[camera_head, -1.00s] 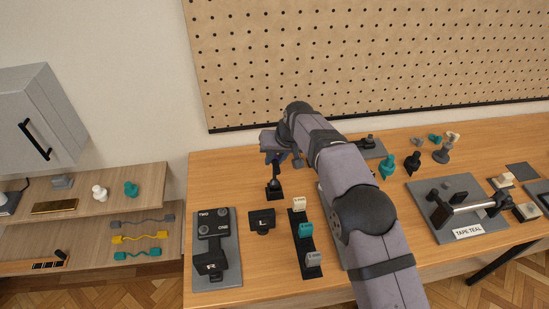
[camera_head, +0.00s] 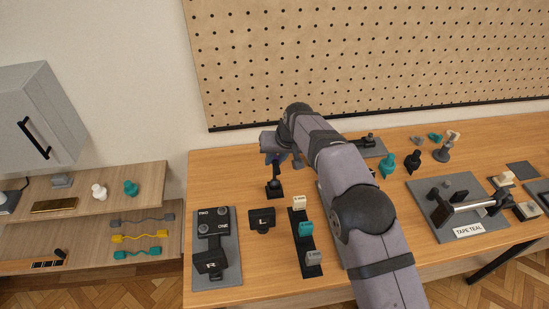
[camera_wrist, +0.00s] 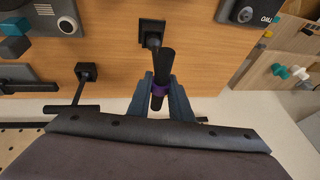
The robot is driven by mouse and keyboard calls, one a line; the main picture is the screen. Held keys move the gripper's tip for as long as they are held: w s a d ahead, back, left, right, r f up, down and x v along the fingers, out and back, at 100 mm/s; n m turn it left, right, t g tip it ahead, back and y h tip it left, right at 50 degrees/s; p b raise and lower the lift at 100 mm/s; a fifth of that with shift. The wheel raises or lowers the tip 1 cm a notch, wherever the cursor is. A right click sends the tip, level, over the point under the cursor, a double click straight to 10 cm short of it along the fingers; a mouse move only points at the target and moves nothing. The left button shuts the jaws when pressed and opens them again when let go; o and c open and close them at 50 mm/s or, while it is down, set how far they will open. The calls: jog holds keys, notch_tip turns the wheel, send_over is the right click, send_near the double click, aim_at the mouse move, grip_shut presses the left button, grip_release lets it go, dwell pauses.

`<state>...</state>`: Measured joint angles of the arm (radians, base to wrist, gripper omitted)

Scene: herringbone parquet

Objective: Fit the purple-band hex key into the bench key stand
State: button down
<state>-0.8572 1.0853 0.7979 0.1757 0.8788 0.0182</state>
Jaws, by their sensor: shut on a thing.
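My gripper (camera_wrist: 160,92) is shut on the purple-band hex key (camera_wrist: 165,63), a black bar with a purple ring (camera_wrist: 160,89) between the fingers. In the head view my gripper (camera_head: 275,157) is over the back left of the bench, above a small black block with a short post (camera_head: 274,190), which looks like the key stand. The wrist view shows this block (camera_wrist: 151,27) just beyond the key. The key's near part overlaps the post in the picture, so I cannot tell whether they touch or the key is seated.
A second black block (camera_wrist: 86,71) with a bent bar stands left in the wrist view. In the head view, a switch panel (camera_head: 230,270), a black "L" block (camera_head: 262,220) and a strip of labelled blocks (camera_head: 305,229) lie in front. My arm hides the middle of the bench.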

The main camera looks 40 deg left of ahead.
aim_at(275, 181)
jog(key=shift+f+b, duration=0.9)
jog(key=shift+f, duration=0.6)
jog(key=c, duration=1.5)
grip_release()
jog(key=shift+b+v, duration=1.8)
jog(key=shift+v, duration=1.9)
